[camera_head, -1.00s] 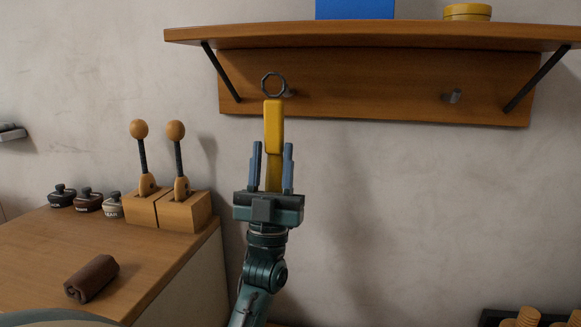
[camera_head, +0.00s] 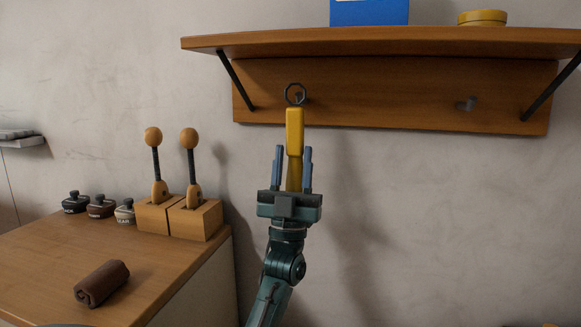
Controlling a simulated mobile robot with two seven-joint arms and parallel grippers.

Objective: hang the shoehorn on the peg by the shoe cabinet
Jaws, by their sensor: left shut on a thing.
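My left gripper (camera_head: 293,168) is shut on the yellow shoehorn (camera_head: 294,133) and holds it upright in front of the wall. The shoehorn's dark ring (camera_head: 287,101) is at its top, in front of the wooden back board under the shelf. The left peg (camera_head: 302,98) shows partly within the ring's outline; I cannot tell whether the ring is around it or only in front. A second peg (camera_head: 467,103) on the right of the board is bare. The wood-topped cabinet (camera_head: 190,266) stands at left. My right gripper is not in view.
The shelf (camera_head: 420,42) above carries a blue box (camera_head: 369,12) and a yellow round tin (camera_head: 482,17). Shoe trees (camera_head: 180,217) on blocks, several small pots and a brown roll (camera_head: 102,283) are on the cabinet. The wall right of my arm is clear.

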